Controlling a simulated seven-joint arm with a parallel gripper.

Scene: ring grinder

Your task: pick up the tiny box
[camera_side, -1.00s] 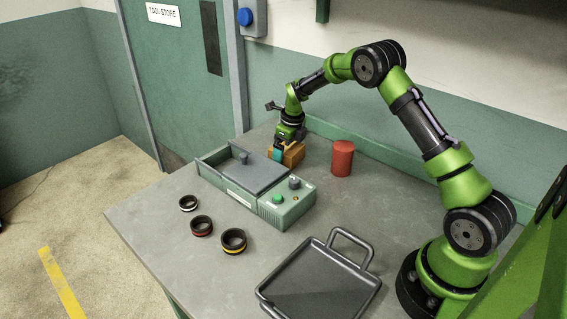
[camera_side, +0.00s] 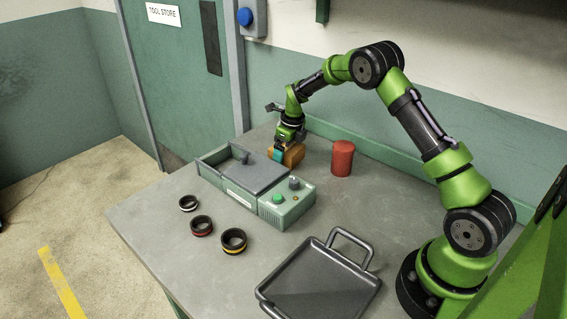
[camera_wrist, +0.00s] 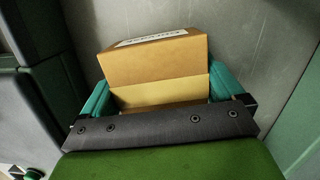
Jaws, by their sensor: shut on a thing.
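The tiny box is an orange-brown box (camera_side: 292,154) on the grey table, behind the grinder in the side view. In the wrist view the box (camera_wrist: 155,62) has a white label with dark lettering along its far edge. My gripper (camera_side: 279,152) points down at the box. In the wrist view the teal fingers of my gripper (camera_wrist: 158,92) stand at the left and right sides of the box, shut on it. The box looks level and at or very near the table top; I cannot tell whether it is clear of it. The fingertips are partly hidden.
The green-grey ring grinder (camera_side: 240,192) with a lidded tray stands just in front of the box. A red cylinder (camera_side: 342,159) stands to the right. Three dark rings (camera_side: 202,226) lie at the front left. A dark handled tray (camera_side: 318,283) lies at the front. The wall is close behind.

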